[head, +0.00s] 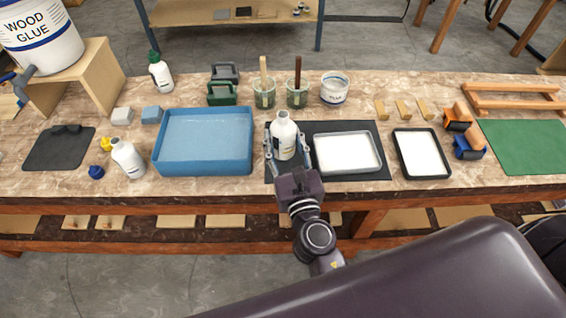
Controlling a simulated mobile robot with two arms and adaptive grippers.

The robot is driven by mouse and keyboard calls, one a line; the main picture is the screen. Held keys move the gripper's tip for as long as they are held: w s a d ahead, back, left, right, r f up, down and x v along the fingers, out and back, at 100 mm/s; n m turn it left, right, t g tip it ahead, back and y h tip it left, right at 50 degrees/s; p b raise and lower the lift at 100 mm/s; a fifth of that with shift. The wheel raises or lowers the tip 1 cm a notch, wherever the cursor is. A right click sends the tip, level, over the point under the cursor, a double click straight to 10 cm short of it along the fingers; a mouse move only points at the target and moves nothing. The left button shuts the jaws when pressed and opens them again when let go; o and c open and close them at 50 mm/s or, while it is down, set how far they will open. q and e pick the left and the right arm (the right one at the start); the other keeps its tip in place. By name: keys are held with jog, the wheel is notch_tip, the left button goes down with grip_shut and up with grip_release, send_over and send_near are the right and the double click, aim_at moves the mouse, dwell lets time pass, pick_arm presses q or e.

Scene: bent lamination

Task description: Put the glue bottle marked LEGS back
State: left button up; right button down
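A white bottle (284,136) stands upright at the left end of the dark mat, with no coloured cap visible. My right gripper (286,148) has its fingers on both sides of this bottle; whether they press on it cannot be told. Another white bottle (128,160) stands at the left, near a yellow cap (106,143) and a blue cap (96,172). A white bottle with a green cap (160,72) stands at the back left. No bottle marking is legible, so I cannot tell which reads LEGS. My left gripper is not in view.
A blue tray (160,158) is left of the gripper. A white-filled tray (318,155) is close at its right, on the dark mat (378,127). Brush cups (297,98) stand behind. A black-rimmed tray (442,172) and green mat (535,150) lie farther right.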

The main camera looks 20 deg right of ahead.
notch_tip(320, 180, down, 2)
jog(key=shift+f+b, duration=0.1)
jog(key=shift+b, duration=0.35)
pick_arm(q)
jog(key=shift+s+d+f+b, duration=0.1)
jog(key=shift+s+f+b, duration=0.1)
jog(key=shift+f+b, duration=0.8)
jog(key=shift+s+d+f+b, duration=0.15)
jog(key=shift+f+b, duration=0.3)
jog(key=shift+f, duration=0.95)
pick_arm(e)
jog(key=shift+f, duration=2.15)
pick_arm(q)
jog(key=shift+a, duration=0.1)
pick_arm(e)
jog(key=shift+f, duration=0.15)
jog(key=c, duration=1.2)
grip_release()
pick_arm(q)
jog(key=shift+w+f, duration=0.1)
pick_arm(e)
jog(key=shift+o, duration=0.2)
